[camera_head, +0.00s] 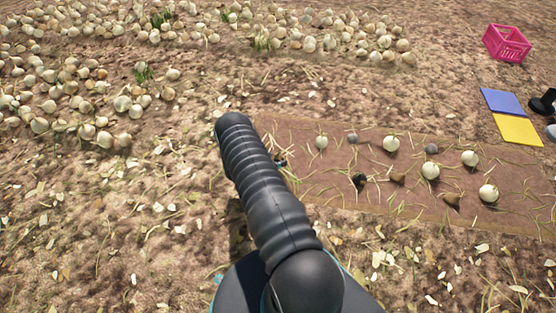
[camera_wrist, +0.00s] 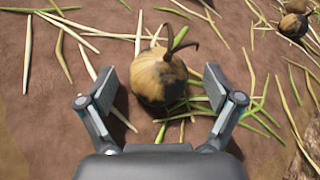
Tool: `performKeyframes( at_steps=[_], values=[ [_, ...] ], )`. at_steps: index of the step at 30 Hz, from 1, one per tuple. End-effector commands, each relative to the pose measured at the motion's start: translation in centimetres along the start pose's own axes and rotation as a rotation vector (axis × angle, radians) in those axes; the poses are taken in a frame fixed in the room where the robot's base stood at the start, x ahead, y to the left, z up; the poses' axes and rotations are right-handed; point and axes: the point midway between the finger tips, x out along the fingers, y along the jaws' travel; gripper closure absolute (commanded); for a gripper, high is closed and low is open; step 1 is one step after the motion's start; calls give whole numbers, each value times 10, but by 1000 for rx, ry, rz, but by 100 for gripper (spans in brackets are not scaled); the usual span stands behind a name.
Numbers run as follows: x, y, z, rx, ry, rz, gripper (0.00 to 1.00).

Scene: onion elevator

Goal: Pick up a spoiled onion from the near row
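A spoiled onion (camera_wrist: 160,76), yellow-brown with dark patches and dark curled stalks, lies on the brown ground strip in the wrist view. My gripper (camera_wrist: 160,90) is open, with one finger to each side of the onion's near part. I see gaps between the fingers and the onion. In the head view my arm hides most of my gripper and the strip's left end. Also on the strip are a dark onion (camera_head: 360,181), a brown one (camera_head: 398,178) and another brown one (camera_head: 452,199). Pale onions, such as one (camera_head: 488,192) at the right, lie among them.
Another dark onion (camera_wrist: 293,24) lies at the top right of the wrist view. Grey stones (camera_head: 431,149) and straw lie on the strip (camera_head: 330,190). A pink crate (camera_head: 507,44), a blue panel (camera_head: 503,102) and a yellow panel (camera_head: 517,130) are at the right. Many onions lie farther back.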

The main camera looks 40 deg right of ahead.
Motion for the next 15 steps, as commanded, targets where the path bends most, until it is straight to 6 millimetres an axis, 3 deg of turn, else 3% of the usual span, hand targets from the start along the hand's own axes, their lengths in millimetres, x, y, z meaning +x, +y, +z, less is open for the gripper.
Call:
performKeyframes(
  at_steps=[1,8,15],
  values=[
    [0,0,0,0,0,0,21],
    [0,0,0,0,0,-1,77],
    [0,0,1,1,0,-1,77]
  ],
)
